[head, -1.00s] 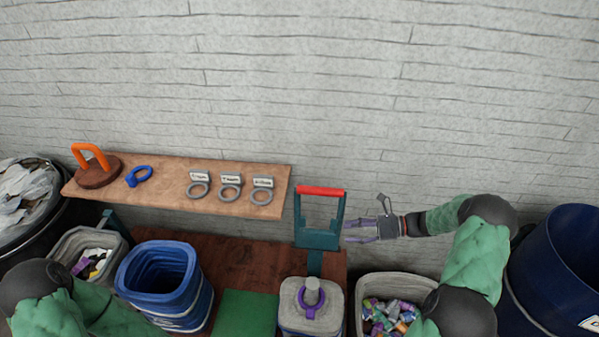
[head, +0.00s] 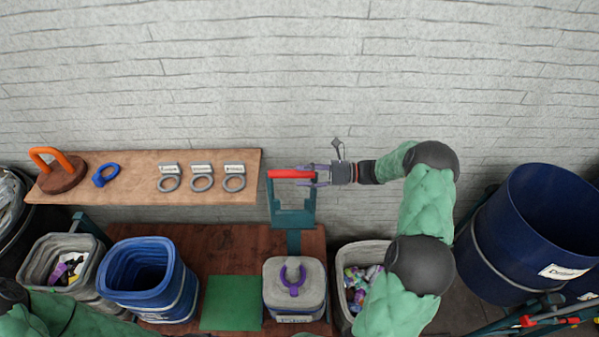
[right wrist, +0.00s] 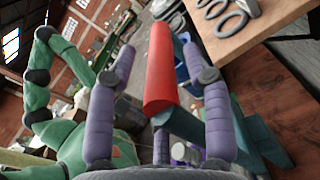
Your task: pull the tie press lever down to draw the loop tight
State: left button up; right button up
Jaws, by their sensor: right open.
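The tie press lever is a teal frame (head: 293,217) with a red bar handle (head: 285,174) across its top, raised upright. My right gripper (head: 308,175) is open at the right end of the red handle. In the right wrist view the red handle (right wrist: 160,70) lies between the spread purple fingers of my right gripper (right wrist: 160,60); I cannot tell whether they touch it. A purple loop (head: 293,283) sits around the neck of a grey sack (head: 273,300) below the lever. My left gripper is not in view; only part of the left arm shows.
A wooden shelf (head: 215,168) holds several grey rings, a blue ring (head: 104,175) and an orange-handled disc (head: 60,172). A blue bin (head: 185,290) and green mat (head: 230,303) are left of the sack. A litter bin (head: 345,300) and blue drum (head: 490,250) stand right.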

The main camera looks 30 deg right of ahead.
jog(key=shift+x, duration=0.85)
jog(key=shift+c, duration=0.2)
grip_shut()
